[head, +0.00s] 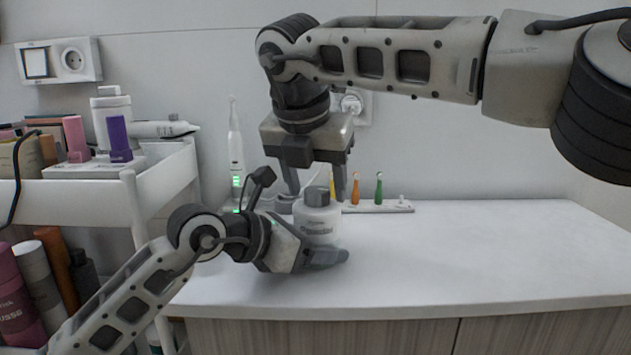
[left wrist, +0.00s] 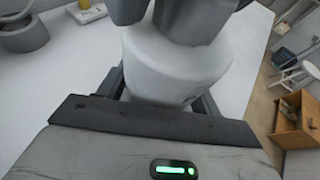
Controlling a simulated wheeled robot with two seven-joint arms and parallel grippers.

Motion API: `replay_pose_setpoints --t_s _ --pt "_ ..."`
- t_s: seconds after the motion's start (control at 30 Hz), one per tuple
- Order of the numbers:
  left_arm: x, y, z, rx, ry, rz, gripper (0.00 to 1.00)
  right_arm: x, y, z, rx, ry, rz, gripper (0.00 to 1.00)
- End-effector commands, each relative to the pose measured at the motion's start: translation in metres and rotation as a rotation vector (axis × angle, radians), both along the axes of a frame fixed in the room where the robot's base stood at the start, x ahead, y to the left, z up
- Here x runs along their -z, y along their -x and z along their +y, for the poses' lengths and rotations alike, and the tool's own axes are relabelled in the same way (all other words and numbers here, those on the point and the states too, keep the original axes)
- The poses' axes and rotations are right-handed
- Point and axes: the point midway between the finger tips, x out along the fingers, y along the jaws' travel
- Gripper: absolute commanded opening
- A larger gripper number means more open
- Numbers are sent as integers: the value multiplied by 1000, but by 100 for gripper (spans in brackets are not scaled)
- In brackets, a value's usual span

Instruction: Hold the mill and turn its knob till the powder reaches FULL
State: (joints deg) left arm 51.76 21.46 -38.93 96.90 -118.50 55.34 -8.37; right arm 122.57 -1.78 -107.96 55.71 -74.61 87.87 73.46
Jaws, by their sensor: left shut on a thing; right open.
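The mill (head: 317,226) is a white round jar with a grey knob (head: 317,196) on top. It stands upright on the white counter, with small print on its front too small to read. My left gripper (head: 322,257) is shut around the mill's body from the left. The white body (left wrist: 172,68) also shows between its fingers in the left wrist view. My right gripper (head: 316,185) points down from above, open, with its fingers on either side of the knob. Whether they touch the knob I cannot tell. No powder level is readable.
Behind the mill, a white rack (head: 395,206) holds small coloured brushes. A white electric toothbrush (head: 235,150) stands at the back left. A white cart (head: 85,190) with bottles is at the left. The counter (head: 480,250) is clear on the right.

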Motion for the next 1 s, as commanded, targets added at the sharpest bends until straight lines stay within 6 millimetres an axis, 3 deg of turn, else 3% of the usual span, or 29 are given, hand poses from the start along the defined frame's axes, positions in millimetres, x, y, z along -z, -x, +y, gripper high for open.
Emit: replay_pose_setpoints --t_s 0.17,0.33,0.37,0.67,1.0 --pt "0 0 0 1 1 0 32 0 0 0 0 0 0 55" --pt "0 0 0 1 1 0 32 0 0 0 0 1 0 14" --pt "0 0 0 1 1 0 32 0 0 0 0 1 0 10" --pt "0 0 0 0 1 -1 32 0 0 0 -23 0 2 10" --pt "0 0 0 0 0 0 32 1 1 -2 -218 -1 4 10"
